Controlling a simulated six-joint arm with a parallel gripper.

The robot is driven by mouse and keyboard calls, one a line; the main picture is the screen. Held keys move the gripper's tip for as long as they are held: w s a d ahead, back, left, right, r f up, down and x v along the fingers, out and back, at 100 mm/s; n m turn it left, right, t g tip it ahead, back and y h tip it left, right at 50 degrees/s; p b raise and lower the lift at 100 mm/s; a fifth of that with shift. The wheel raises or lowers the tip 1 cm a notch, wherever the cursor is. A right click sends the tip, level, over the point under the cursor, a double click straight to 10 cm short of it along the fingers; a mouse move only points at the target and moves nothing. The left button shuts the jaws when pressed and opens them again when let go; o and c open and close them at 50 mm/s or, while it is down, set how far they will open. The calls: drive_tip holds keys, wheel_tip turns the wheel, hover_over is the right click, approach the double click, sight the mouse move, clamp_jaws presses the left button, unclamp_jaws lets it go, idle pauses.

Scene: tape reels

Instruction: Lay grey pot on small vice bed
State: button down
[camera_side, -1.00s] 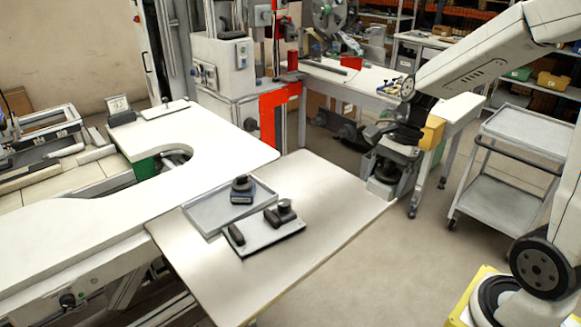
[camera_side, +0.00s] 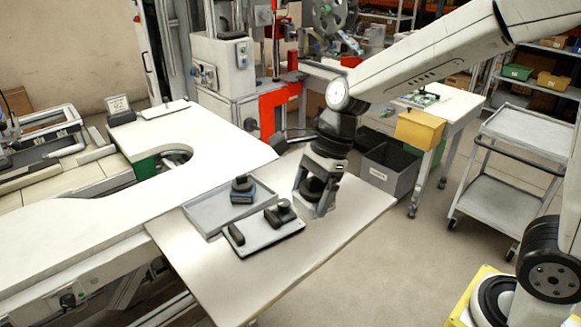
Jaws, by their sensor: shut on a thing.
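My gripper (camera_side: 314,200) is above the right part of the light table, pointing down, to the right of the flat plate. It is shut on a dark round thing (camera_side: 313,187), which seems to be the grey pot; the fingers hide part of it. The pale plate (camera_side: 262,240) with dark blocks on it looks like the small vice bed. It bears a dark oblong block (camera_side: 236,234) at its left and a dark lumpy piece (camera_side: 280,214) at its right. The gripper and pot are apart from this plate.
A shallow grey tray (camera_side: 205,219) lies behind the plate and holds a blue block (camera_side: 242,197) with a dark round top. The table (camera_side: 232,280) is bare in front. A grey bin (camera_side: 388,172) stands beyond the table's right edge.

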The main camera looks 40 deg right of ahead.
drive_tip(key=shift+a, duration=0.4)
drive_tip(key=shift+w, duration=0.1)
drive_tip(key=shift+w+a+f, duration=0.15)
drive_tip(key=shift+w+f, duration=0.15)
drive_tip(key=shift+w, duration=0.35)
drive_tip(key=w+a+f, duration=0.2)
drive_tip(key=w+f, duration=0.2)
drive_tip(key=w, duration=0.4)
approach(246, 234)
drive_tip(key=shift+s+a+f, duration=0.2)
drive_tip(key=shift+s+a, duration=0.05)
drive_tip(key=shift+a, duration=0.2)
drive_tip(key=shift+s+a+f, duration=0.2)
drive_tip(key=shift+s+a, duration=0.05)
drive_tip(key=shift+a, duration=0.2)
drive_tip(key=shift+w+a+f, duration=0.1)
drive_tip(key=shift+w+f, duration=0.35)
drive_tip(key=shift+w+f, duration=0.25)
drive_tip(key=shift+f, duration=1.6)
